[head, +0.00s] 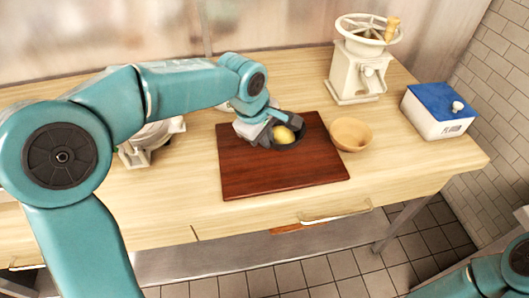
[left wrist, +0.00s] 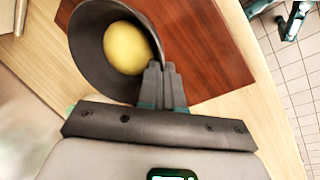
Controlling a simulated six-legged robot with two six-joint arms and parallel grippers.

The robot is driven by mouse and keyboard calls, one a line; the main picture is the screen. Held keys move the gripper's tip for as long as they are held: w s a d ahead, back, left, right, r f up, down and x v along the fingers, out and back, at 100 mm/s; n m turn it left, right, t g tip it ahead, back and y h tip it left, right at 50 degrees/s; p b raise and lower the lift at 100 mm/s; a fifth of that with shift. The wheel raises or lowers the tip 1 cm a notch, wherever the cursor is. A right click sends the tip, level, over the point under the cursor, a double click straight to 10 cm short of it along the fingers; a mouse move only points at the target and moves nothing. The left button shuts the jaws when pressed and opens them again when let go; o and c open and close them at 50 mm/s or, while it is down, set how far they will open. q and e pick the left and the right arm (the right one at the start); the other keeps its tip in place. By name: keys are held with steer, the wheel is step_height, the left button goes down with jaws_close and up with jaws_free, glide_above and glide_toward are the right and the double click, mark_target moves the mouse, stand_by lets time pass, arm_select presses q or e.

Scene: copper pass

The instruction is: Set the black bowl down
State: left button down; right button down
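The black bowl (head: 290,138) is at the upper right part of the dark red-brown cutting board (head: 265,180), with a round yellow fruit or vegetable (head: 284,135) inside. My left gripper (head: 268,130) is at the bowl's left side. In the left wrist view the bowl (left wrist: 88,52) and the yellow item (left wrist: 127,48) show large, and the gripper's two fingers (left wrist: 163,85) are close together on the rim. I cannot tell whether the bowl's base touches the board. My right arm shows at the lower right of the head view; its fingers are not clear.
A tan bowl (head: 351,134) stands right of the board. A cream hand mill (head: 358,65) and a white box with a blue lid (head: 438,110) are at the back right. A metal device (head: 152,140) is partly behind my left arm. The board's front is clear.

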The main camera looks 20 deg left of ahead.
arm_select(q)
step_height(320, 180, down, 4)
steer(key=shift+s+f, duration=0.1)
steer(key=shift+f, duration=0.6)
steer(key=shift+r, duration=0.1)
steer(key=c, duration=1.3)
jaws_free()
steer(key=shift+f, duration=0.2)
steer(key=shift+r, duration=0.1)
